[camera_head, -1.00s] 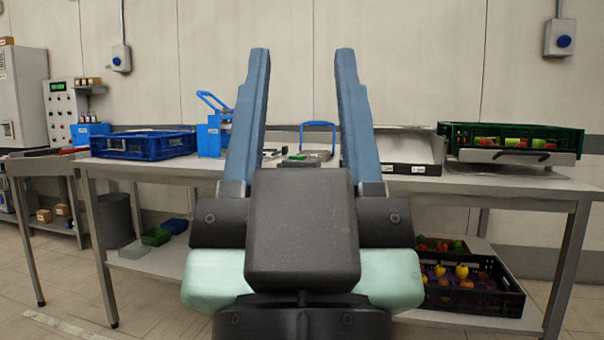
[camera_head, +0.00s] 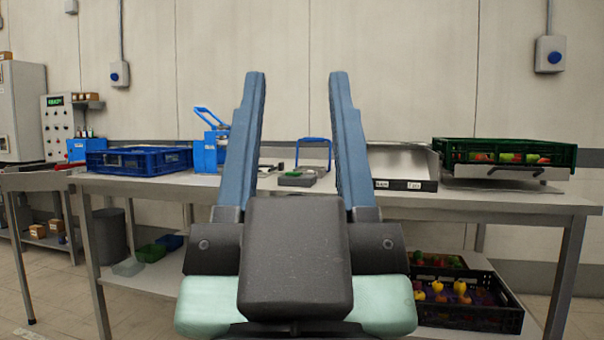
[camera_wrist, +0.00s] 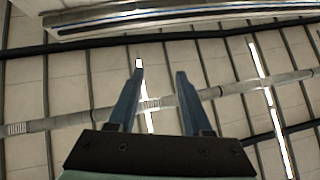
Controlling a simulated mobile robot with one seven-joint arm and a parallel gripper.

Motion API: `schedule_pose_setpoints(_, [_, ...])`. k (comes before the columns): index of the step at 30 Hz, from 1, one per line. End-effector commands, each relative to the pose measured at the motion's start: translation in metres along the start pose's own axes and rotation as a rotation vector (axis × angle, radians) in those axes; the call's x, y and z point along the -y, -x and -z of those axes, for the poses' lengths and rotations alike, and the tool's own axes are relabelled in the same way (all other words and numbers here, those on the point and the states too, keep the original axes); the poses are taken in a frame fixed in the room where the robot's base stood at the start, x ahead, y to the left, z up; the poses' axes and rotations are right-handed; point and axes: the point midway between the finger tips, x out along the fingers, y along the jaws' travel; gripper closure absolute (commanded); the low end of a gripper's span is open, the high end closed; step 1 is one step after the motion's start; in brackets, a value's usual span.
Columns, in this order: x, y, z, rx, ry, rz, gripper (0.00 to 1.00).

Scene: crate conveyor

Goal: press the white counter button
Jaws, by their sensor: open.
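My gripper (camera_head: 297,75) points upward in front of the head camera, with its two blue-grey fingers wide apart and nothing between them. In the wrist view my gripper (camera_wrist: 160,72) is also open and empty, facing the ceiling. I cannot make out a white counter button for certain. A control panel (camera_head: 62,120) with a green display and several small buttons stands at the far left; their colours are too small to tell. A small grey box with a green top (camera_head: 297,178) lies on the table, seen between the fingers. The gripper touches none of these.
A long table (camera_head: 480,199) spans the view. It bears a blue crate (camera_head: 138,165), a sloped metal tray (camera_head: 405,184) and a green crate (camera_head: 506,143) of produce. A black crate (camera_head: 470,316) sits on the lower shelf. Blue-buttoned boxes (camera_head: 550,54) hang on the wall.

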Motion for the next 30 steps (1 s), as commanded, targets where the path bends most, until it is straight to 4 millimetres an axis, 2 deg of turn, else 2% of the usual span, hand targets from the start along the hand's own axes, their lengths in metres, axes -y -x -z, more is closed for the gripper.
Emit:
schedule_pose_setpoints(7, [0.0000,0.0000,0.0000,0.000,0.000,0.000,0.50])
schedule_pose_setpoints(15, [0.0000,0.0000,0.0000,0.000,0.000,0.000,0.99])
schedule_pose_setpoints(30, [0.0000,0.0000,0.0000,0.000,0.000,0.000,1.00])
